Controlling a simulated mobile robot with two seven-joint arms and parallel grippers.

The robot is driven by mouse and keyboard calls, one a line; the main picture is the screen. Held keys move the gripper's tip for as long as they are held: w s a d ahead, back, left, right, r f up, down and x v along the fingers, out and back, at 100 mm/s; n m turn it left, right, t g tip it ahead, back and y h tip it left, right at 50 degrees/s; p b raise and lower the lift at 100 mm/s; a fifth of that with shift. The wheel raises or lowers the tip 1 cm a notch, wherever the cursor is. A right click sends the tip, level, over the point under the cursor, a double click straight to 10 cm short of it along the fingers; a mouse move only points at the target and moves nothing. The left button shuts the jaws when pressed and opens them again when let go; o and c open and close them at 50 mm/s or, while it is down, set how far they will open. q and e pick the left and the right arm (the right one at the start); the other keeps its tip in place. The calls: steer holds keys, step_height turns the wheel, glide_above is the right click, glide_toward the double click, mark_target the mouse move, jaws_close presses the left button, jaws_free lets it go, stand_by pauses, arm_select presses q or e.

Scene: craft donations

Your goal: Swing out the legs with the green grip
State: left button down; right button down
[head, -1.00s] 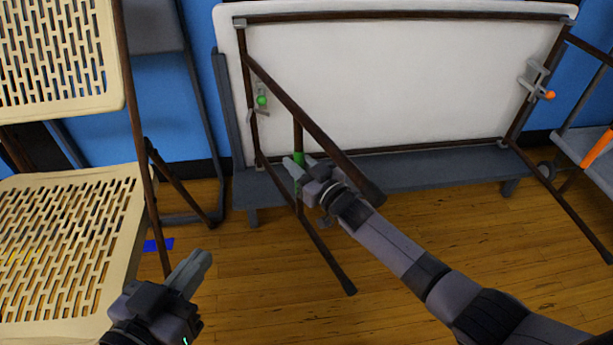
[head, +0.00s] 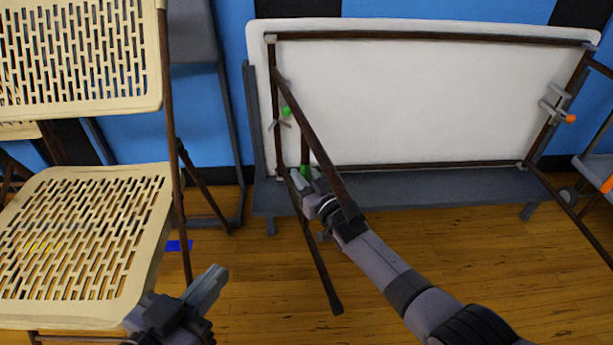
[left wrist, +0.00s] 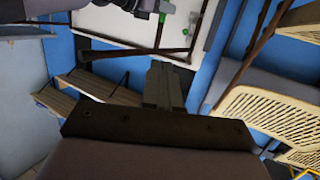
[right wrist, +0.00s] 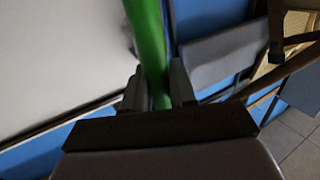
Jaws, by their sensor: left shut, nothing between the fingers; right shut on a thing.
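A white folding table (head: 440,100) stands on its long edge with its underside facing me. At its left end, a brown leg frame (head: 320,150) sticks out from the underside towards me. A green grip (head: 305,174) sits on its cross bar, and a small green knob (head: 286,111) is above it on the table. My right gripper (head: 303,178) is shut on the green grip. In the right wrist view the green grip (right wrist: 148,40) passes between its fingers. My left gripper (head: 218,278) is shut and empty, low at the left, apart from the legs.
A grey rack (head: 400,192) supports the table's lower edge. At the right end, another brown leg frame (head: 568,205) stands out, with an orange knob (head: 570,118) near it. Beige folding chairs (head: 85,240) stand close on the left. Wooden floor (head: 440,255) is open in front.

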steer(key=shift+s, duration=0.15)
steer(key=c, duration=1.1)
jaws_free()
arm_select(q)
steer(key=shift+r, duration=0.1)
arm_select(e)
steer(key=shift+r, duration=0.1)
steer(key=shift+s+d+p, duration=0.15)
steer(key=shift+p, duration=0.2)
steer(key=shift+s+d+r+p, duration=0.15)
steer(key=shift+s+d+p, duration=0.15)
steer(key=shift+s+p, duration=0.5)
steer(key=p+v, duration=0.3)
steer(key=p, duration=0.1)
steer(key=shift+s+d, duration=0.15)
steer(key=shift+d, duration=0.05)
steer(key=shift+s+d+p, duration=0.25)
steer(key=shift+s+p, duration=0.25)
steer(key=shift+s, duration=0.05)
arm_select(q)
steer(key=d+n+g, duration=0.2)
steer(key=d, duration=0.1)
steer(key=shift+w+d+g+h, duration=0.1)
steer(key=shift+w+g+h, duration=0.2)
steer(key=shift+w+h, duration=0.1)
arm_select(e)
steer(key=shift+s+d+f, duration=0.1)
steer(key=shift+s+f, duration=0.1)
